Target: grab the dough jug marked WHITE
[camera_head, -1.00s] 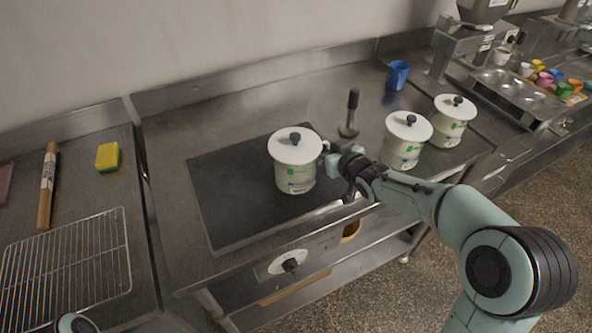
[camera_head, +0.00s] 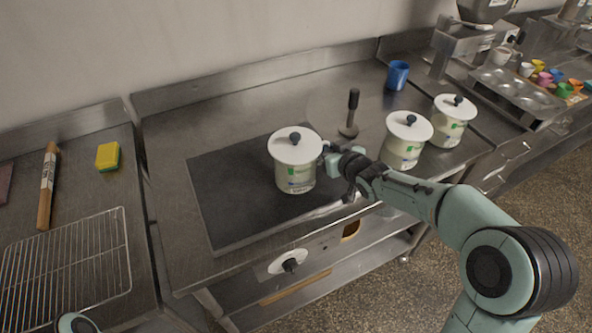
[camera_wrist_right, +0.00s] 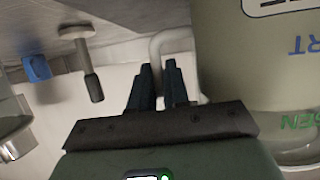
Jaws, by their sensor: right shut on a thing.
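A pale jug (camera_head: 297,178) with a white lid and dark knob stands upright on, or just above, the black mat (camera_head: 232,212). My right gripper (camera_head: 328,160) is at its right side. In the right wrist view, the fingers (camera_wrist_right: 160,80) are shut on the jug's white handle (camera_wrist_right: 172,38), with the jug's wall (camera_wrist_right: 235,60) close at the right. Only parts of its lettering show there, upside down; the marking cannot be read in full. Two similar lidded jugs, one nearer (camera_head: 402,152) and one farther (camera_head: 449,133), stand to the right. My left gripper is not in view.
A dark-handled tool (camera_head: 352,112) stands behind the gripper, and a blue cup (camera_head: 397,75) farther back. Another white lid (camera_head: 287,262) shows on the lower shelf. A wire rack (camera_head: 65,262), rolling pin (camera_head: 47,186) and sponge (camera_head: 108,156) lie left. The counter left of the mat is clear.

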